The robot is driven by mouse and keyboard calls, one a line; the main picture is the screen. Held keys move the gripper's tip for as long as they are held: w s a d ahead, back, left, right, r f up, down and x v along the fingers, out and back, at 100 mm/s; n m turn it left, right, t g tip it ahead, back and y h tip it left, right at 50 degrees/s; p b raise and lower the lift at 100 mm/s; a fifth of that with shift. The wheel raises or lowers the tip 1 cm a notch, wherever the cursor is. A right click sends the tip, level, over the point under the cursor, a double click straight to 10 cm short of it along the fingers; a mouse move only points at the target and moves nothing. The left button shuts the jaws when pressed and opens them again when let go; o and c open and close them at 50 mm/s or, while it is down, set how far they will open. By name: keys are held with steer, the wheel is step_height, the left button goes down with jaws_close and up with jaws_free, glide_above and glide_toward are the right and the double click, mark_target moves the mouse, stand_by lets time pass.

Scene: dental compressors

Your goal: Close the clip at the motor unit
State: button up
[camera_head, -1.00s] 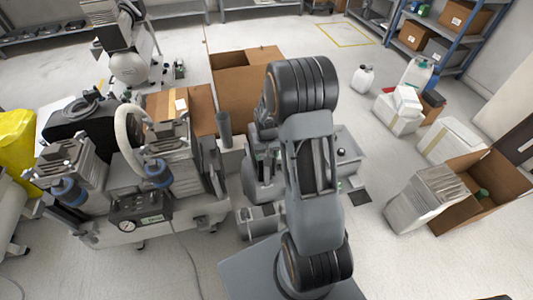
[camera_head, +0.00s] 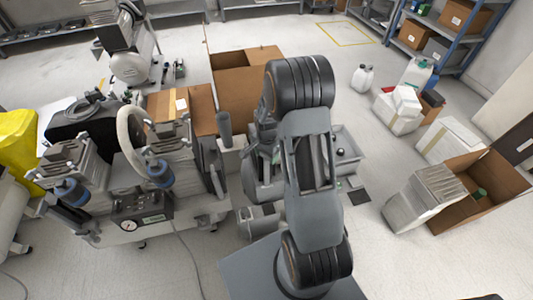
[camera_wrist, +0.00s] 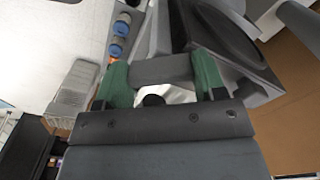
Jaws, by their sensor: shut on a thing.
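In the wrist view my gripper (camera_wrist: 162,72) has two green fingers, one at each end of a short dark grey bar. The fingers are closed on this bar, which looks like the clip (camera_wrist: 160,69), though I cannot tell its exact shape or whether it is latched. A dark grey housing with a curved black panel (camera_wrist: 228,35) is right behind it, likely part of the motor unit. In the head view my arm covers the gripper and the clip. A compressor cart (camera_head: 150,232) with motor heads and a round gauge stands at the left.
An open cardboard box (camera_head: 245,85) stands behind my arm. A grey tray (camera_head: 348,150) is at the arm's right. White boxes (camera_head: 450,140) and another open carton (camera_head: 490,190) are farther right. Clear floor lies at the front right.

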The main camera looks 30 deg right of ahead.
steer(key=m, duration=0.3)
steer(key=shift+m, duration=0.4)
steer(key=shift+m+p, duration=0.3)
steer(key=shift+m, duration=1.4)
steer(key=o, duration=0.9)
step_height(320, 180, up, 14)
steer(key=shift+f+p, duration=0.1)
steer(key=shift+p, duration=1.15)
